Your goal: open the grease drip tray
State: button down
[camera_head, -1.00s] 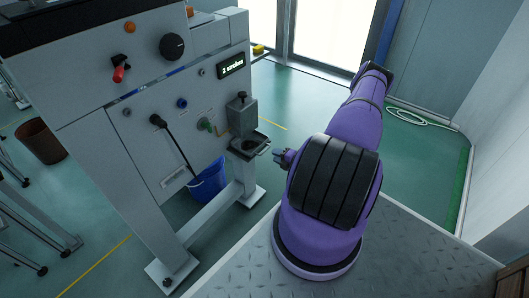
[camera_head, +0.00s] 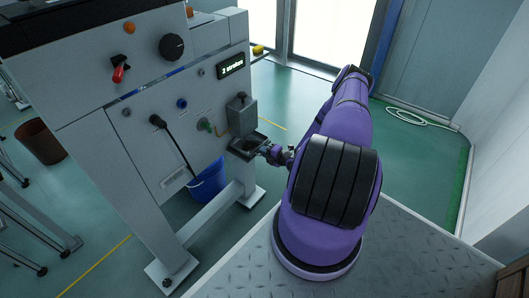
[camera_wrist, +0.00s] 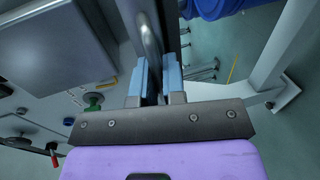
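The grease drip tray (camera_head: 240,151) is a small dark tray under a grey canister (camera_head: 242,115) on the right part of the panel. My gripper (camera_head: 275,154) is at its front edge in the head view. In the wrist view a rounded grey handle bar (camera_wrist: 150,35) runs down to the space between the two blue finger pads of my gripper (camera_wrist: 155,78). A narrow dark gap shows between the pads. Whether they press on the bar cannot be told. The tray looks pushed in under the canister; its inside is mostly hidden.
The panel also carries a red switch (camera_head: 119,73), a black knob (camera_head: 173,46), a green fitting (camera_head: 206,125) and a lit display (camera_head: 231,65). A blue bucket (camera_head: 208,182) stands below the panel. Free green floor lies behind my arm.

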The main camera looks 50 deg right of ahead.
jog(key=f+v, duration=0.2)
jog(key=v, duration=0.7)
jog(key=shift+s, duration=0.5)
jog(key=shift+d+r, duration=0.1)
jog(key=c, duration=1.3)
grip_release()
jog(key=shift+o, duration=0.3)
jog(key=v, duration=1)
jog(key=shift+s, duration=0.4)
jog(key=shift+d+r, duration=0.1)
